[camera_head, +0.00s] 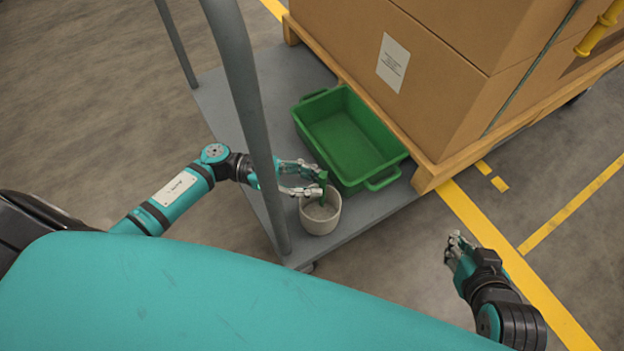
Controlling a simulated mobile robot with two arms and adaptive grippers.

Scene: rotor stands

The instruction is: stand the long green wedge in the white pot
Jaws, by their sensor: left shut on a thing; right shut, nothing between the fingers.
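The white pot (320,221) stands upright on the grey cart deck near its front corner. The long green wedge (323,184) is small in view and partly hidden by fingers. My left gripper (318,183) is shut on the wedge and holds it roughly upright over the pot's opening. I cannot tell whether the wedge's lower end is inside the rim or just above it. My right gripper (452,242) is shut and empty, out over the floor to the right of the cart.
A green bin (385,181) sits on the cart deck (225,110) just behind the pot. A grey cart post (252,120) rises left of the pot, close to my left arm. Large cardboard boxes (440,90) on a wooden pallet (432,176) stand at the right.

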